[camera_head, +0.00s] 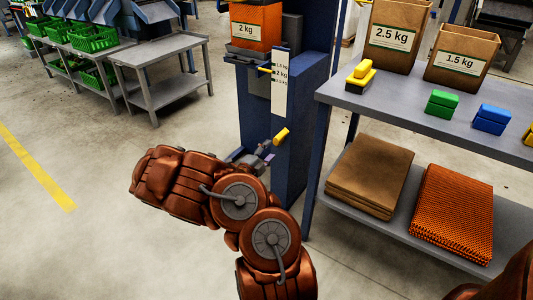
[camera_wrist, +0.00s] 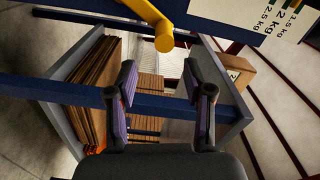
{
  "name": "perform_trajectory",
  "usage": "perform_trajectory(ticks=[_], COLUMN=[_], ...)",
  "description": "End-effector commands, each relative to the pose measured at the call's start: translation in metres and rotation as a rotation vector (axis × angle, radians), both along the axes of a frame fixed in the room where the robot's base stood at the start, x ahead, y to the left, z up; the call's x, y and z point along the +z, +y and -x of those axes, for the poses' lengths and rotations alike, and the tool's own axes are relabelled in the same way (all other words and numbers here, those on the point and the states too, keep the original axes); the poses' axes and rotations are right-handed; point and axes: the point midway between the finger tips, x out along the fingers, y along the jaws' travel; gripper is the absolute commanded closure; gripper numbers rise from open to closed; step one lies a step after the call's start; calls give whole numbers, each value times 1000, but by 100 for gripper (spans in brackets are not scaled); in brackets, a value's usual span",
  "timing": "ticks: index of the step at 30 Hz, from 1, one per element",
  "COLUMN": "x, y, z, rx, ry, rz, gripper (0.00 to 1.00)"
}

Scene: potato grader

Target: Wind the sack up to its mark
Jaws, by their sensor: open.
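The orange sack (camera_head: 256,27), labelled 2 kg, rests on a carrier on the blue column (camera_head: 304,100). Beside it a white scale plate (camera_head: 281,85) reads 1.5 kg, 2 kg and 2.5 kg from top to bottom; it also shows in the wrist view (camera_wrist: 245,12). A small yellow pointer (camera_head: 265,69) lies left of the plate near the upper marks; its exact reading is unclear. A yellow crank handle (camera_head: 281,136) sticks out low on the column. My gripper (camera_wrist: 160,66) is open and empty, with the handle (camera_wrist: 157,26) just above its fingertips, not between them.
A grey table (camera_head: 440,116) on the right bears paper bags, coloured blocks and, on its lower shelf, brown sheets (camera_head: 370,175) and folded orange sacks (camera_head: 453,212). The left floor is clear.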

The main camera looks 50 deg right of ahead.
Motion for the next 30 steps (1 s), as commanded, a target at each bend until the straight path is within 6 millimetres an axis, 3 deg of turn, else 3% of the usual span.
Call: perform_trajectory(ticks=[13,17,20,23,28,30], x=[1,4,19,48,103,121], y=[7,7,7,9,24,33], z=[1,2,7,20,58,76], rx=[-1,-6,-35,-91,-232,-293], ry=[-1,-15,-82,-221,-576,-729], rz=[1,4,18,47,107,130], gripper=[48,60,70,81,98,100])
